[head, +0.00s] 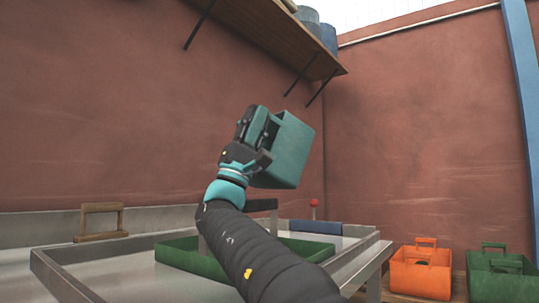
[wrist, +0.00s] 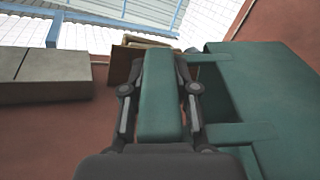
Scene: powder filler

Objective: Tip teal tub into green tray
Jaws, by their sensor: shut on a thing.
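My gripper (head: 258,128) is raised above the metal table and is shut on the handle of the teal tub (head: 293,155). The tub is tilted well over onto its side in the air, its handle side toward the left. In the wrist view the handle (wrist: 161,95) lies between the two fingers, and the tub body (wrist: 270,85) fills the right side. The tub's contents are not visible. The green tray (head: 175,256) sits on the table below, partly hidden by my arm; its inside is mostly hidden.
An orange tub (head: 420,272) and a green tub (head: 500,280) stand at the lower right. A wooden handled object (head: 101,222) is at the table's back left. A shelf (head: 265,40) juts from the wall above. A red-knobbed lever (head: 314,205) stands behind the table.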

